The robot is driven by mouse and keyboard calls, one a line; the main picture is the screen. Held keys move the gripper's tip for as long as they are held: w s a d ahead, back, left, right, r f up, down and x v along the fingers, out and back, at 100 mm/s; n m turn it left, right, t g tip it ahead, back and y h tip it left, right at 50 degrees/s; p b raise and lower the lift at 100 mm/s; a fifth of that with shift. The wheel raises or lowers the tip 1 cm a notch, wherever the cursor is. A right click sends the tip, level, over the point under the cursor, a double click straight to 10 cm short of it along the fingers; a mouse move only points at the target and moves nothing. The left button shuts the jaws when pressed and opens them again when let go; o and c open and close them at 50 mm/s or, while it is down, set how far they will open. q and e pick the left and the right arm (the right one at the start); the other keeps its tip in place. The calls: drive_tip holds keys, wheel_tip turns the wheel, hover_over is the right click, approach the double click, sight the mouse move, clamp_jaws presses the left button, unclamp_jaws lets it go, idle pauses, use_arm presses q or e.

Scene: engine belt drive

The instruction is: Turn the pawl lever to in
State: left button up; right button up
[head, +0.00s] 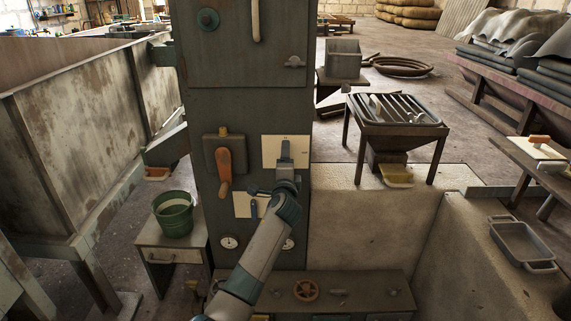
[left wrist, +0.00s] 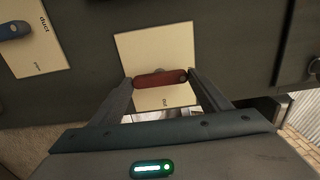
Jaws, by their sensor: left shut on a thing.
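The pawl lever's red handle (left wrist: 160,78) lies crosswise over a cream plate (left wrist: 155,45) in the left wrist view. The plate carries a small label that seems to read "out", below the handle in that view. My left gripper (left wrist: 159,80) has a finger at each end of the handle and is shut on it. In the head view my left gripper (head: 286,156) is in front of the same cream plate (head: 271,144) on the dark cabinet and hides the handle. My right gripper is in neither view.
An orange-handled lever (head: 225,165) is left of the plate on the cabinet (head: 245,90). Below is another cream plate with a blue lever (head: 254,208), labelled "duct" in the wrist view. A green bucket (head: 174,215) stands on a small table at left. A stone trough (head: 375,225) is at right.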

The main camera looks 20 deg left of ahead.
use_arm(q)
drive_tip(key=shift+f, duration=0.1)
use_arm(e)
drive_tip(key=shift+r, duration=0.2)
use_arm(q)
drive_tip(key=o, duration=1.1)
drive_tip(key=shift+c, duration=0.2)
drive_tip(key=shift+s, duration=0.1)
drive_tip(key=v, duration=1.7)
drive_tip(key=shift+p, duration=0.3)
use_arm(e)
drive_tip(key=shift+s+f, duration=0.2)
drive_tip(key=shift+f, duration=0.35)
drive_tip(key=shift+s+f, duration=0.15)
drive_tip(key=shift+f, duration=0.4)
use_arm(q)
drive_tip(key=shift+s, duration=0.1)
